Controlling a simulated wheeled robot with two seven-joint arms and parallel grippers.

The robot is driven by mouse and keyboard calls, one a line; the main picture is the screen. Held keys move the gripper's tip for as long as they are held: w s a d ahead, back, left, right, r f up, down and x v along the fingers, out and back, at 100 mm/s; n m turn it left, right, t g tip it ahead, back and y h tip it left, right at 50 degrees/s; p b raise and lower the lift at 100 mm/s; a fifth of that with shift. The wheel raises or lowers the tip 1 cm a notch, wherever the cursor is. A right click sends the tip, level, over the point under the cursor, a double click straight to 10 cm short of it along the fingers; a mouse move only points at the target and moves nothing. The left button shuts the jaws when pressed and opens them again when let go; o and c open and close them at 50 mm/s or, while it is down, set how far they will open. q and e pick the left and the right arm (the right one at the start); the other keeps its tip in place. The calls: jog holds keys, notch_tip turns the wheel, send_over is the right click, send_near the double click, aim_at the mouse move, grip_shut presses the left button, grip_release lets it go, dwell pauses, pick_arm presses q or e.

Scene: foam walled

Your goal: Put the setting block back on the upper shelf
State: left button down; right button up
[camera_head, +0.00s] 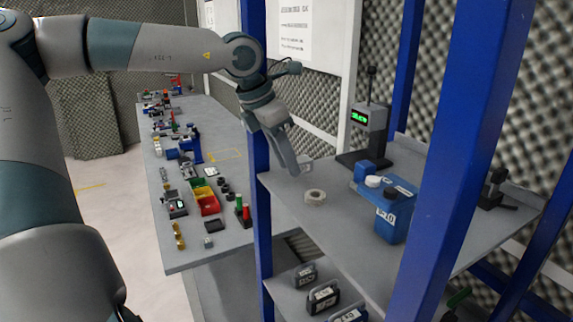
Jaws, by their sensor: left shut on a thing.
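My left arm comes in from the left and reaches over the upper shelf (290,187) of the blue-post rack. My left gripper (294,168) points down above the shelf's left part, with its fingers shut. A small pale grey block (306,162) shows just right of the fingertips and seems to be the setting block in its grip. The fingers hide part of it, and I cannot tell whether it touches the shelf. My right gripper is not in view.
A pale hex nut-like ring (315,197) lies on the upper shelf. A gauge stand with a green display (369,118) and a blue container (393,222) stand further right. Labelled dark blocks (323,298) sit on the lower shelf. A blue post (455,160) rises in front. A cluttered bench (225,240) stands left.

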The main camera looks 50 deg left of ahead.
pick_arm(q)
jog(key=shift+f+p, duration=0.3)
jog(key=shift+f, duration=0.65)
jog(key=shift+f, duration=0.15)
jog(key=c, duration=1.4)
grip_release()
